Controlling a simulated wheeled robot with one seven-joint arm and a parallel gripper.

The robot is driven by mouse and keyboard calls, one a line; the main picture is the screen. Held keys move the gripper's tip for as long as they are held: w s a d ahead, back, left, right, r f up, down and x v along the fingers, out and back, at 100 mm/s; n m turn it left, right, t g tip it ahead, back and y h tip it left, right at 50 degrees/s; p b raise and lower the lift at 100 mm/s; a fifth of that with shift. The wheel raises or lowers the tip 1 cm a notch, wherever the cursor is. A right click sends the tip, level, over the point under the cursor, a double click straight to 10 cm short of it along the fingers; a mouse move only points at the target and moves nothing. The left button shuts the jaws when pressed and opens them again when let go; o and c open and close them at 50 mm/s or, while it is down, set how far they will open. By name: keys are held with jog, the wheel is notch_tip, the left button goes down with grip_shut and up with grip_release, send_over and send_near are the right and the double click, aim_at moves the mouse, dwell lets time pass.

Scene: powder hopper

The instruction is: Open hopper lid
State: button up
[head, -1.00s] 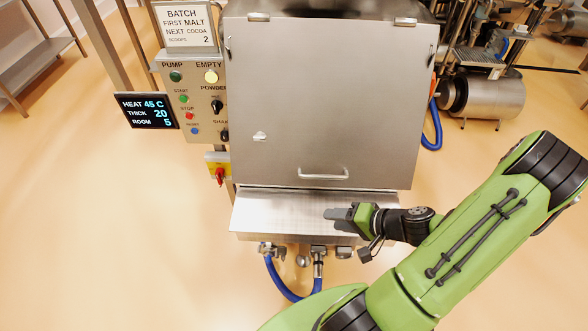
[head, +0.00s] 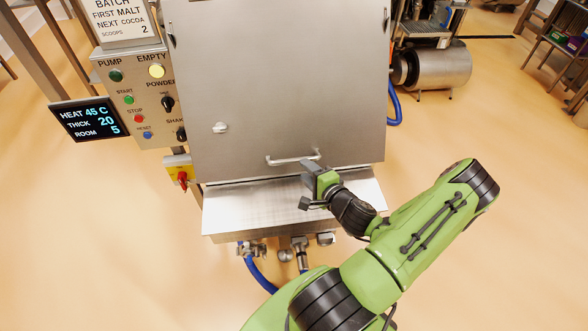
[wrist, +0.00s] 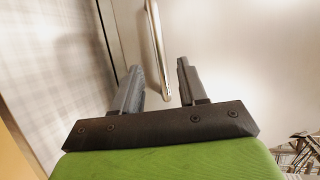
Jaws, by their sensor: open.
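The hopper lid (head: 270,75) is a large grey metal panel, closed over the front of the hopper. Its bar handle (head: 293,159) runs across near the lower edge. My gripper (head: 308,168) is just below the right part of the handle in the head view. In the wrist view, my gripper (wrist: 160,80) has its two dark fingers apart and empty. The handle (wrist: 157,45) shows there between and beyond the fingertips, with its near end close to them. I cannot tell whether a finger touches it.
A metal shelf (head: 240,207) juts out below the lid. A control panel (head: 140,95) and a red rotary switch (head: 182,178) are at the left, with a display (head: 88,120). A blue hose (head: 260,277) hangs below. Open floor lies to the right.

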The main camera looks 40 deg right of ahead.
aim_at(295, 159)
jog(key=x, duration=0.7)
jog(key=shift+w, duration=0.2)
jog(key=shift+f, duration=0.1)
grip_shut()
